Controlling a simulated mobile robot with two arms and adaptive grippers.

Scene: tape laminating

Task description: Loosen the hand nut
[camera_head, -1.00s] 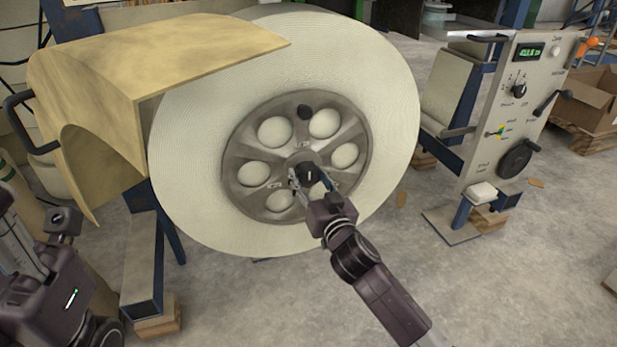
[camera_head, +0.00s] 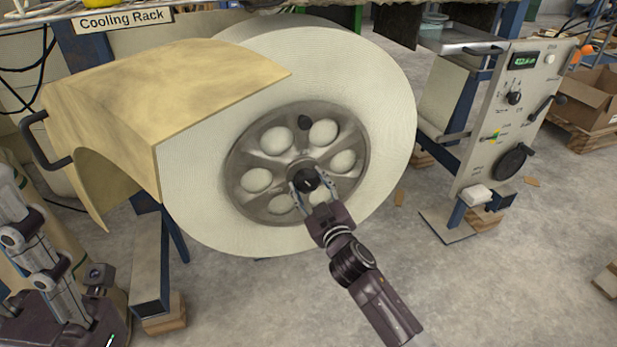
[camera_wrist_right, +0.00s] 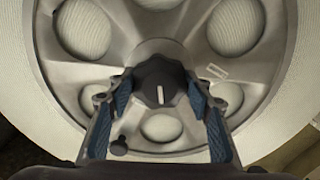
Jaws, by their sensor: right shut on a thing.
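The hand nut (camera_head: 307,180) is a black lobed knob at the centre of the grey metal hub (camera_head: 262,160) of a large white roll. My right gripper (camera_head: 322,184) comes from below with its fingers on either side of the nut. In the right wrist view the nut (camera_wrist_right: 160,82) sits between the blue-padded fingertips (camera_wrist_right: 160,88), and its white mark points nearly straight up and down. The right gripper is shut on the nut. My left gripper (camera_head: 45,265) is at the lower left, away from the roll; its fingertips are not clear.
A tan curved cover (camera_head: 150,85) hangs over the upper left of the roll (camera_head: 385,120). A control panel (camera_head: 515,110) with knobs stands to the right. Concrete floor (camera_head: 470,290) is free at the lower right.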

